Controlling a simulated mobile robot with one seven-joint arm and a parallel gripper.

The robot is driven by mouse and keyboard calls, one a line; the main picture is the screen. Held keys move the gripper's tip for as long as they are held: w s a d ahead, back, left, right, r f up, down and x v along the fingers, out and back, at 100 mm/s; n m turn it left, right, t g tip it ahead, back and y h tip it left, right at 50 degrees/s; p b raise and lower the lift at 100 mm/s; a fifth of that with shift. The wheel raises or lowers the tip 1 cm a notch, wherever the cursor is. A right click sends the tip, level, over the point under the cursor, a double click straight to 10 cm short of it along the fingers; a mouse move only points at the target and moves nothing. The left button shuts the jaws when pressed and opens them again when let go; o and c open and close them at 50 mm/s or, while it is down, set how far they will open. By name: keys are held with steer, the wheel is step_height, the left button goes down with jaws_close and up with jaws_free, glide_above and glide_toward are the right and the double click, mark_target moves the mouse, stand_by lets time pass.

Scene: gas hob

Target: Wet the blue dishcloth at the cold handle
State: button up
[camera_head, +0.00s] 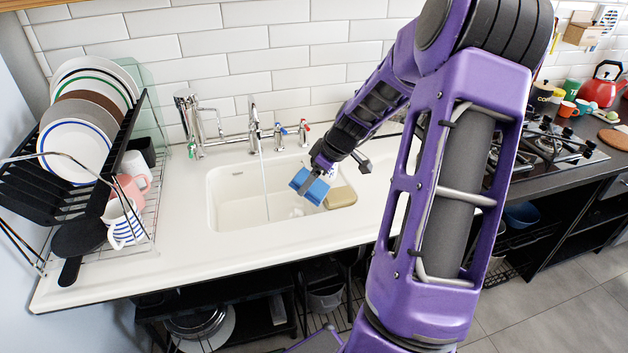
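The blue dishcloth (317,191) is in my gripper (309,182), which is shut on it above the right part of the sink basin (232,212). The cloth looks like a small folded block and is partly covered by the dark fingers. The tap (253,122) stands behind the basin, and a thin stream of water (265,185) falls from it. The cloth is to the right of the stream, apart from it in this view. The cold handle (279,132) has a blue mark and stands just right of the tap. A red-marked handle (304,129) stands further right.
A tan block (341,197) lies at the basin's right side, near my gripper. A dish rack (145,215) with plates and mugs stands on the left. A tall metal faucet (189,120) is behind the counter's left part. The gas hob (548,142) is at right.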

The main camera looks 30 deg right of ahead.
steer(key=w+a+f, duration=0.1)
steer(key=w+a, duration=0.1)
steer(key=w, duration=0.4)
steer(key=w+a+f, duration=0.1)
steer(key=w+a, duration=0.2)
steer(key=w, duration=0.3)
steer(key=shift+f, duration=0.3)
steer(key=shift+s, duration=0.1)
stand_by(0.4)
steer(key=shift+s+d+b, duration=0.35)
steer(key=shift+s+d, duration=0.15)
steer(key=shift+s, duration=0.7)
steer(key=shift+s+d+b, duration=0.4)
steer(key=shift+s+d, duration=0.15)
steer(key=shift+s, duration=0.7)
steer(key=shift+s+d+b, duration=0.35)
steer(key=shift+s+d, duration=0.15)
steer(key=shift+s, duration=0.7)
steer(key=shift+r, duration=0.1)
steer(key=shift+s+d+r+p, duration=0.3)
steer(key=shift+s+r, duration=0.35)
steer(key=shift+s, duration=0.1)
steer(key=shift+s+d+r+p, duration=0.25)
steer(key=shift+s+d+r, duration=0.1)
steer(key=shift+s+r, duration=0.35)
steer(key=shift+s+d+r+p, duration=0.3)
steer(key=shift+s+r, duration=0.25)
steer(key=shift+s, duration=0.25)
